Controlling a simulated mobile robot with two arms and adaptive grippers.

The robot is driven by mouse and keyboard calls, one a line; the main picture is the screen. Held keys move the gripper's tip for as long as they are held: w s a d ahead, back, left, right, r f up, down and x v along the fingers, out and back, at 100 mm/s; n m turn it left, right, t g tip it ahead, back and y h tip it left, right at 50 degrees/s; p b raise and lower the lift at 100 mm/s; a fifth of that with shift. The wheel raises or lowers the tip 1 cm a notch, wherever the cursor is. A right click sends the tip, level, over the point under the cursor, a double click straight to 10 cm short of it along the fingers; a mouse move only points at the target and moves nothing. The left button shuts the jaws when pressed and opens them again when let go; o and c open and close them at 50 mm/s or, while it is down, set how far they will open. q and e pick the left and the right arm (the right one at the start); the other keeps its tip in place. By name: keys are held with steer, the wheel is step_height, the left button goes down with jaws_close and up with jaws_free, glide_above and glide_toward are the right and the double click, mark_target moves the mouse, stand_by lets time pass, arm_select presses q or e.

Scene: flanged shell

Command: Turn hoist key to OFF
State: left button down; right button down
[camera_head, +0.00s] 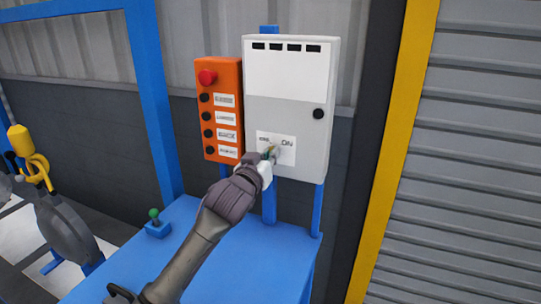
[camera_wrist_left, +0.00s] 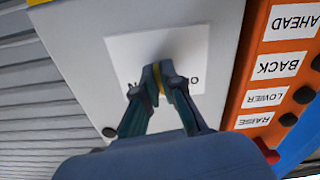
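My left gripper (camera_head: 269,155) is at this label. In the left wrist view, its two dark fingers (camera_wrist_left: 160,78) come together in front of the label (camera_wrist_left: 190,48), with a narrow yellow piece, apparently the hoist key (camera_wrist_left: 160,72), between their tips. The fingers hide most of the key, so its angle cannot be told. My right gripper is not in view.
An orange pendant panel (camera_head: 219,108) with a red button and labelled black buttons is close left of the box. A blue table (camera_head: 215,255) with a green-knobbed lever (camera_head: 155,222) lies below. A yellow post (camera_head: 395,150) and grey shutter (camera_head: 465,160) are right.

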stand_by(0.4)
arm_select(q)
steer(key=shift+r+n+p, duration=0.1)
steer(key=shift+n+p, duration=2.05)
steer(key=shift+n, duration=1.25)
steer(key=c, duration=1.3)
jaws_free()
steer(key=shift+s, duration=0.1)
